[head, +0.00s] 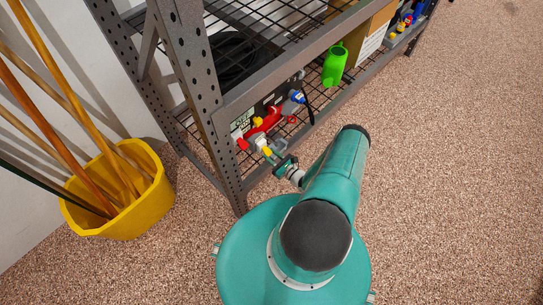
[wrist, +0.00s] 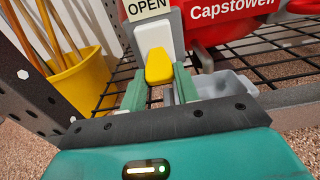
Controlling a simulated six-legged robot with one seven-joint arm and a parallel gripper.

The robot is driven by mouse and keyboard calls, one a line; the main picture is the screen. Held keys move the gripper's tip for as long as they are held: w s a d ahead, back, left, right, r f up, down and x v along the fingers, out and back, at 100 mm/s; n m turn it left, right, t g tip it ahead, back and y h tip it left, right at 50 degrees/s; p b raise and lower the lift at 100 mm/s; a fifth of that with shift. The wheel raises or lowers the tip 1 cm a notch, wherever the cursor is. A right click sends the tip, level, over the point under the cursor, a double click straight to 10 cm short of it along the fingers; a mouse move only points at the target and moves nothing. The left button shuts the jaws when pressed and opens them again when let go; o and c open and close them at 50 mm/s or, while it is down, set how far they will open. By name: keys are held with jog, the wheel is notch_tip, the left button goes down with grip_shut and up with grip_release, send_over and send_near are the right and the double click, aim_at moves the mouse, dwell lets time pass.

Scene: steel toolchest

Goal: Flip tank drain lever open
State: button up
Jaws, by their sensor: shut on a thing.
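The drain lever is a yellow handle (wrist: 159,67) on a grey-white valve body (wrist: 153,36), under a sign reading OPEN (wrist: 148,7). In the wrist view my gripper (wrist: 159,82) has its two green fingers on either side of the lever's near end, shut on it. The fingers hide part of the lever's lower sides. The red tank (wrist: 215,22), lettered "Capstowell", is behind and to the right. In the head view the yellow lever (head: 267,152) is a small spot at my gripper (head: 277,161), and the red tank (head: 263,124) sits on the lower shelf.
A grey metal rack with wire shelves stands around the tank; its perforated post (head: 198,90) is just left of the lever. A grey tray (wrist: 222,84) is below the valve. A yellow bucket (head: 140,205) with poles stands left. A green jug (head: 335,65) is farther along. Floor at right is clear.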

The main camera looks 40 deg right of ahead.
aim_at(266, 149)
notch_tip(266, 149, up, 2)
jog(key=g, duration=0.4)
jog(key=shift+r+h, duration=0.25)
jog(key=shift+h, duration=0.05)
jog(key=shift+w+r+g+h, duration=0.15)
jog(key=shift+r+g, duration=0.45)
jog(key=shift+g, duration=0.65)
jog(key=shift+w+r+g+h, duration=0.15)
jog(key=shift+r+g, duration=0.4)
jog(key=shift+g, duration=0.7)
jog(key=o, duration=1)
jog(key=shift+r, duration=0.1)
jog(key=v, duration=1.3)
jog(key=shift+s+r, duration=0.15)
jog(key=shift+r, duration=0.2)
